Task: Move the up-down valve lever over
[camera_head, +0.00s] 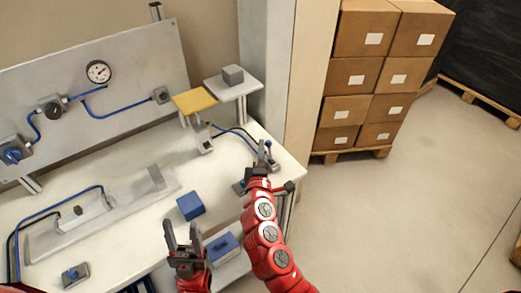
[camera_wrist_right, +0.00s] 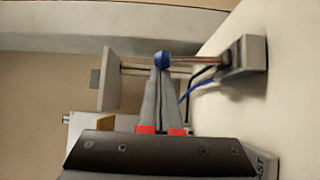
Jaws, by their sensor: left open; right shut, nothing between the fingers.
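In the right wrist view the valve lever is a metal rod (camera_wrist_right: 194,60) with a blue ball knob (camera_wrist_right: 162,60), coming out of a grey valve base (camera_wrist_right: 245,57). My right gripper (camera_wrist_right: 160,72) is shut and empty, its fingertips at the knob; I cannot tell whether they touch it. In the head view my right gripper (camera_head: 262,152) is at the bench's right end and hides most of the lever.
A yellow platform (camera_head: 194,101) and a grey platform (camera_head: 233,88) stand behind the valve. A panel (camera_head: 110,85) with a gauge (camera_head: 98,71) and blue hoses is at the back left. A blue-topped box (camera_head: 223,247) is between my arms. Stacked cartons (camera_head: 352,76) stand right of the bench.

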